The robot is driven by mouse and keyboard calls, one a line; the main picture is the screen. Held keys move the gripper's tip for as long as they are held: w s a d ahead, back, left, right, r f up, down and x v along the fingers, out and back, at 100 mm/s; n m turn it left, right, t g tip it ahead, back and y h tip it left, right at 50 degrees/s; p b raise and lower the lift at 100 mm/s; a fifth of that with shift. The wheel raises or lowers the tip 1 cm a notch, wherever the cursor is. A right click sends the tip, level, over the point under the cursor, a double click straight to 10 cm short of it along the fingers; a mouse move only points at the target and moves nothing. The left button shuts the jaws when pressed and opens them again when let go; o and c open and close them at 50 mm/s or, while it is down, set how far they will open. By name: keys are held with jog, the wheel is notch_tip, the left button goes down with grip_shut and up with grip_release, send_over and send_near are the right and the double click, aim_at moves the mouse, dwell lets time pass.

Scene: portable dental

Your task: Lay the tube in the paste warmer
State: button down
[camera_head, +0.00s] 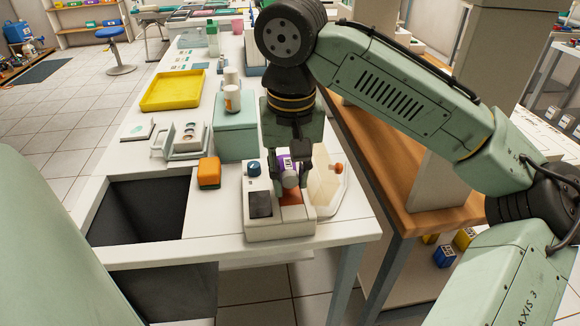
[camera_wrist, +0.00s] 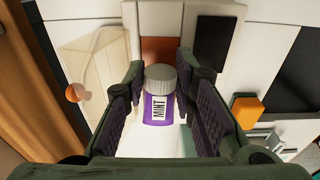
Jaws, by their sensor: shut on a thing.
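The tube is purple with a "MINT" label and a pale ridged cap; it shows in the wrist view (camera_wrist: 157,108) and partly in the head view (camera_head: 290,179). My gripper (camera_head: 289,172) is shut on it, with a finger on each side in the wrist view (camera_wrist: 158,88). The paste warmer (camera_head: 265,230) is a white unit with a dark panel, a blue knob and a reddish-brown recess, also seen in the wrist view (camera_wrist: 209,11). Its clear lid (camera_head: 327,188) stands open on the right. The tube is over the recess; I cannot tell whether it touches.
An orange block (camera_head: 209,172) stands left of the warmer. A teal box (camera_head: 236,138) with a jar on top stands behind. A dark open bin (camera_head: 135,211) is set in the counter at left. A yellow tray (camera_head: 173,92) lies farther back. The counter edge is close in front.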

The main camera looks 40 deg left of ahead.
jog(key=shift+f, duration=0.75)
jog(key=c, duration=1.2)
grip_release()
jog(key=shift+c, duration=0.2)
notch_tip(320, 180, up, 12)
jog(key=shift+s+d, duration=0.35)
